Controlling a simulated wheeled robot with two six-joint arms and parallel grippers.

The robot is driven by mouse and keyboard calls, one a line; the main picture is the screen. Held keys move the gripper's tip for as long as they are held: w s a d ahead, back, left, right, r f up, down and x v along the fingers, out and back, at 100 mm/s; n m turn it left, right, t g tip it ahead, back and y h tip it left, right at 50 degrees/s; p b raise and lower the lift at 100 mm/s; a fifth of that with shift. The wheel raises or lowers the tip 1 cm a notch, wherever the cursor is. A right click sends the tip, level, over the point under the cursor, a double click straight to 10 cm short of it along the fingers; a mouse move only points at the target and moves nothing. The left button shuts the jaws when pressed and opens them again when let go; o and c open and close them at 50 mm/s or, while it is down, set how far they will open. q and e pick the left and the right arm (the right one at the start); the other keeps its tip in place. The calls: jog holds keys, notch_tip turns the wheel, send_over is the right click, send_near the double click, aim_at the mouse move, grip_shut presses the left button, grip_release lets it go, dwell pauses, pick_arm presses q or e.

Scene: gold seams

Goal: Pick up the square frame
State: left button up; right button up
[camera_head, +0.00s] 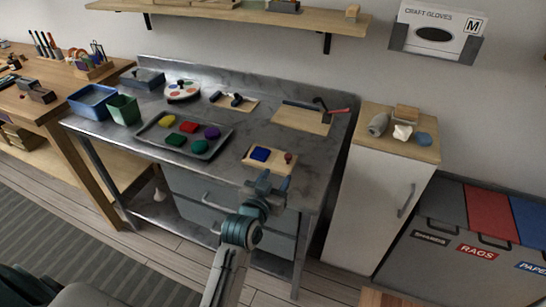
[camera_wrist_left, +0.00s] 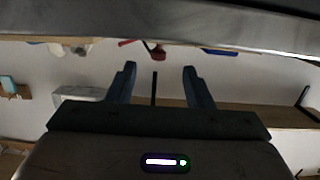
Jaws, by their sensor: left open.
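A flat blue square piece (camera_head: 260,154) lies on a small light wooden board (camera_head: 283,166) near the front edge of the metal table. I cannot tell whether this piece is the square frame; no open frame shape shows clearly. A small red item (camera_head: 288,157) is beside it on the board. My left gripper (camera_head: 266,179) is at the table's front edge, just in front of the board. In the left wrist view its two fingers (camera_wrist_left: 159,68) are apart with nothing held between them. A red item (camera_wrist_left: 157,52) and a blue strip (camera_wrist_left: 218,51) show beyond the fingers.
The grey metal table (camera_head: 225,170) also bears a tray (camera_head: 212,147) of coloured pieces, a blue bin (camera_head: 92,112), a green bin (camera_head: 124,116) and a larger board (camera_head: 300,121) with tools. A white cabinet (camera_head: 370,205) stands at the right.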

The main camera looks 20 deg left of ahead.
aim_at(287, 161)
pick_arm(q)
jog(key=w, duration=0.3)
jog(key=shift+f, duration=0.25)
jog(key=w, duration=0.2)
jog(key=w+p, duration=0.1)
jog(key=w, duration=0.1)
jog(key=shift+d+f, duration=0.2)
jog(key=shift+w+f, duration=0.1)
jog(key=shift+w, duration=0.3)
jog(key=shift+s, duration=0.1)
grip_shut()
pick_arm(e)
jog(key=shift+s+d+f, duration=0.15)
jog(key=shift+s+f, duration=1)
jog(key=shift+s, duration=0.05)
